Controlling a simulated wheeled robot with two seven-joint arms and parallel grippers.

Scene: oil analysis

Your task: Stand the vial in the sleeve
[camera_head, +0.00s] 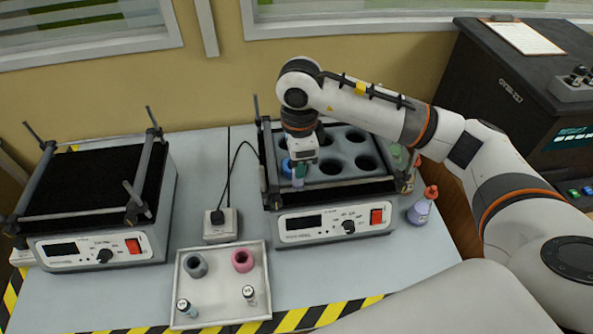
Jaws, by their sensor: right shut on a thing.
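My right gripper (299,164) points down over the front left of the block with round holes (351,151) on the right-hand device. It is shut on a small bluish vial (298,183), which is partly hidden by the fingers. A blue sleeve (286,165) shows just left of and behind the fingers, apparently at a hole of the block. I cannot tell whether the vial is inside, above or in front of this sleeve. A grey sleeve (196,265), a pink sleeve (242,260) and two capped vials (186,307) (249,294) are in the tray (221,320). My left gripper is out of view.
Upright rods stand at the corners of the right-hand device (297,229). A second device (86,254) with a black top stands at left. A power socket block (220,226) with a cable lies between them. A red-capped purple flask (421,207) stands at right.

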